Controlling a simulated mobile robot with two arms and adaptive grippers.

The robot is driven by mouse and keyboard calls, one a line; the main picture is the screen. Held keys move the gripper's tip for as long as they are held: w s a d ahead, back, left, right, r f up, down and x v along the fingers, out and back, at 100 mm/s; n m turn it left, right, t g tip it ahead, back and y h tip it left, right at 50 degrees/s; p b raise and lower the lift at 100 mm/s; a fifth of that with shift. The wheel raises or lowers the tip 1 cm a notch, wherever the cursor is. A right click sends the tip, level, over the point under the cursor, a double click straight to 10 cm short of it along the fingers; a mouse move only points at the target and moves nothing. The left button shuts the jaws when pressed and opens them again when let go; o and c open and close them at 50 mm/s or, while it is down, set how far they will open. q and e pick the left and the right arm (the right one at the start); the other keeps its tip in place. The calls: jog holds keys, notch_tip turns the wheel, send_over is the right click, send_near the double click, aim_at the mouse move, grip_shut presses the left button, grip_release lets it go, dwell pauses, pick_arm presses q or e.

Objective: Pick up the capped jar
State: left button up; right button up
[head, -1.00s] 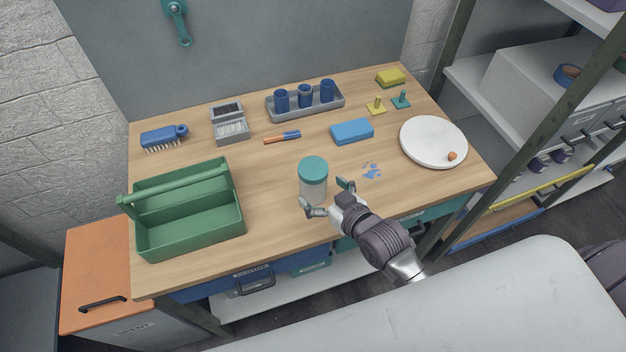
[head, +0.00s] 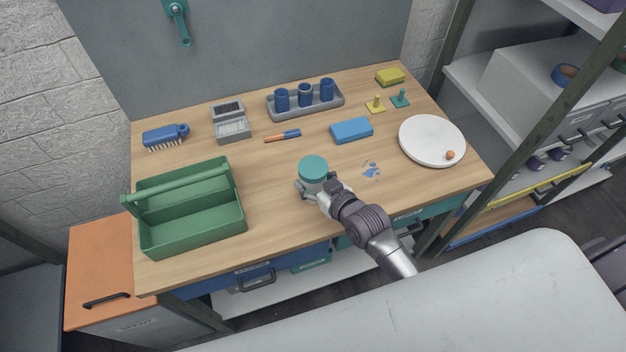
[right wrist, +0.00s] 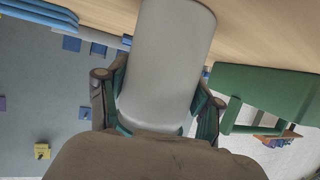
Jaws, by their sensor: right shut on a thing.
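The capped jar (head: 313,170) stands upright near the front middle of the workbench. It has a teal cap and a pale, greyish body. My right gripper (head: 318,193) is around the jar's body below the cap, shut on it. In the right wrist view the jar's pale body (right wrist: 165,65) fills the middle, with a finger of my right gripper (right wrist: 160,115) against each side. The cap is out of that view. I cannot tell whether the jar's base touches the table. My left gripper is not in view.
A green tool caddy (head: 190,226) stands to the left of the jar. A blue block (head: 351,130), a marker (head: 283,136) and blue splotches (head: 371,170) lie nearby. A white round plate (head: 432,141) is at the right, and a grey tray (head: 335,106) with blue cups at the back.

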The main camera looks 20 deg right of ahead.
jog(key=c, duration=0.4)
jog(key=shift+r, duration=0.1)
